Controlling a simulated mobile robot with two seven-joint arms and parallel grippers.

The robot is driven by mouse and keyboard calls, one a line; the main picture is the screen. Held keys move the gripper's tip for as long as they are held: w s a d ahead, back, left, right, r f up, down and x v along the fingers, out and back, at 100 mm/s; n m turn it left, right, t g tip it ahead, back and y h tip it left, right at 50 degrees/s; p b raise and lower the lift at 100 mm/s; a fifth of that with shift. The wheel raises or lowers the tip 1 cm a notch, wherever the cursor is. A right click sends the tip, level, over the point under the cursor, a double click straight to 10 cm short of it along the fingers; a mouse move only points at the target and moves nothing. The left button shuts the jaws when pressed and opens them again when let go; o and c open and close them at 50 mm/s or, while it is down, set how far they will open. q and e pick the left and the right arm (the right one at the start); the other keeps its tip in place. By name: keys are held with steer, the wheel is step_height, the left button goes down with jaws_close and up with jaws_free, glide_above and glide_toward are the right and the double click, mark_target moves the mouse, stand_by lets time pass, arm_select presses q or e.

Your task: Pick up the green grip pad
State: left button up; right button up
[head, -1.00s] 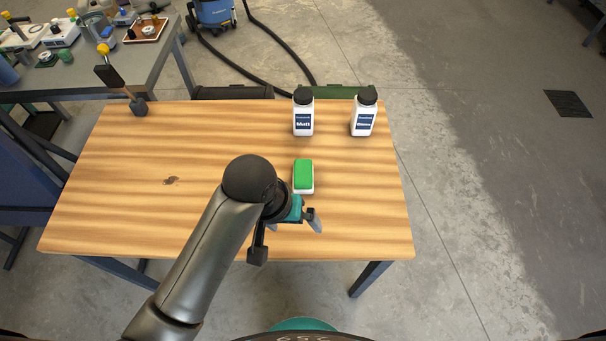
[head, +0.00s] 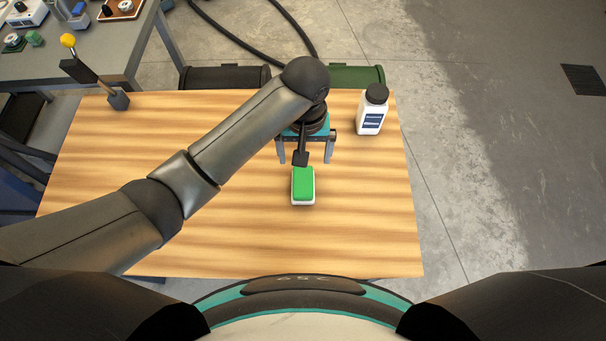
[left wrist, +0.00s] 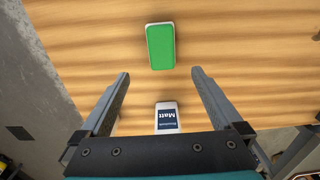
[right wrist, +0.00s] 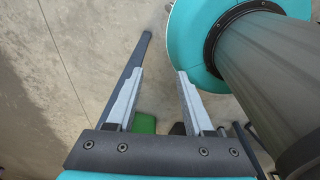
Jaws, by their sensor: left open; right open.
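The green grip pad (head: 303,184) has a white base and lies on the wooden table (head: 240,235). It also shows in the left wrist view (left wrist: 160,46), just beyond the fingertips and between their lines. My left gripper (head: 305,160) is open and empty, reaching over the table on the far side of the pad, apart from it. In the left wrist view its two fingers (left wrist: 160,73) are spread wide. My right gripper (right wrist: 160,72) is open and empty over the floor, outside the head view.
A white bottle with a dark cap (head: 371,112) stands at the far right of the table. A bottle labelled Matt (left wrist: 167,117) shows between the left fingers; my arm hides it in the head view. A mallet-like tool (head: 99,82) is at the far left. The front of the table is clear.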

mark_target(303, 181)
arm_select(q)
steer(key=f+b, duration=0.2)
steer(key=f, duration=0.5)
steer(key=shift+s, duration=0.2)
steer(key=shift+f, duration=0.85)
step_height(303, 181, down, 4)
steer(key=shift+s+a+f+b, duration=0.15)
steer(key=shift+f+b, duration=0.05)
steer(key=shift+b, duration=0.8)
arm_select(e)
steer(key=f, duration=0.2)
steer(key=s+f, duration=0.1)
steer(key=f, duration=0.1)
steer(key=shift+f, duration=0.15)
arm_select(q)
steer(key=c, duration=1.3)
steer(key=shift+r, duration=0.1)
